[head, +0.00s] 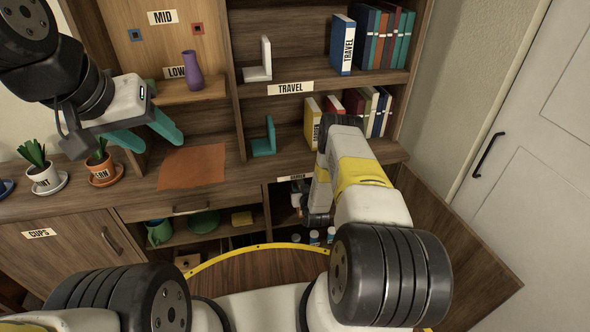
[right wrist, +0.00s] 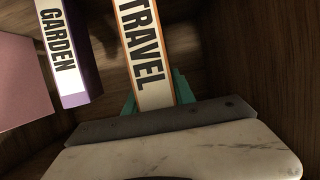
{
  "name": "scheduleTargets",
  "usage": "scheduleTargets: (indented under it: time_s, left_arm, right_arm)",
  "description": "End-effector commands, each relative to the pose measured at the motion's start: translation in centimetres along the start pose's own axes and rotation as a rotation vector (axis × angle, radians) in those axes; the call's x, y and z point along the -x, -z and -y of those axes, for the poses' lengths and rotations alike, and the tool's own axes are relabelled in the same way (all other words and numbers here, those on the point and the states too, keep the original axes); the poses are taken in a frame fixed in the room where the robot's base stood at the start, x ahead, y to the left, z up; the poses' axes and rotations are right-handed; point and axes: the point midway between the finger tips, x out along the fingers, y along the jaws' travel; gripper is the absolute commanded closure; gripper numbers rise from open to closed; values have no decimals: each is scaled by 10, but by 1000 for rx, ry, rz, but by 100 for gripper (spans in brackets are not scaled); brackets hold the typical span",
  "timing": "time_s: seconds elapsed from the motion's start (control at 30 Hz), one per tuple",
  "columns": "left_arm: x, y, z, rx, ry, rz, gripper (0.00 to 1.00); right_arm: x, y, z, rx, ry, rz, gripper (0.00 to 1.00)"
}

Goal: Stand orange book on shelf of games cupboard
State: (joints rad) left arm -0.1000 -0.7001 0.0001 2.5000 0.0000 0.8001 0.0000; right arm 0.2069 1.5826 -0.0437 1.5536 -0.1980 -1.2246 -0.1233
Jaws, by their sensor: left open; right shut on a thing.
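The orange book (right wrist: 145,55) shows in the right wrist view with a white spine marked TRAVEL and orange edges. My right gripper (right wrist: 155,98) is shut on it, with teal fingers at the spine's lower end. In the head view my right arm reaches down to the open lower compartment at the centre right, where the forearm and wrist hide much. My left gripper (head: 160,145) is open and empty above the counter at the left. No label reading GAMES is legible, so I cannot tell which part is the games cupboard.
A purple-edged GARDEN book (right wrist: 68,55) stands left of the held book, with a pink block-like thing (right wrist: 22,82) further left. Upper shelves hold books and a TRAVEL label (head: 290,88). A brown-orange blotter (head: 192,167) and potted plants (head: 42,178) are on the counter.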

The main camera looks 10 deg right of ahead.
Motion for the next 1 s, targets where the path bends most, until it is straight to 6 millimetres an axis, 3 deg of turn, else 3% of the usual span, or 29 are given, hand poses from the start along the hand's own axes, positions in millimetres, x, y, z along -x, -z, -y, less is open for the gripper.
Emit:
scheduleTargets:
  time_s: [0.1,0.33,0.4,0.6,0.97,1.0]
  left_arm:
    - [0,0,0,0,0,0,47]
    - [0,0,0,0,0,0,47]
    - [0,0,0,0,0,0,47]
    - [0,0,0,0,0,0,47]
    - [0,0,0,0,0,0,47]
    - [0,0,0,0,0,0,47]
  right_arm:
    - [-17,5,-12,2,-1,-3,100]
    - [-34,9,-23,1,-1,-2,100]
    - [-38,-5,-22,0,0,1,100]
    - [-45,-24,-21,0,0,0,100]
    - [-46,-27,-21,0,0,-1,100]
    - [-46,-28,-21,0,0,1,65]
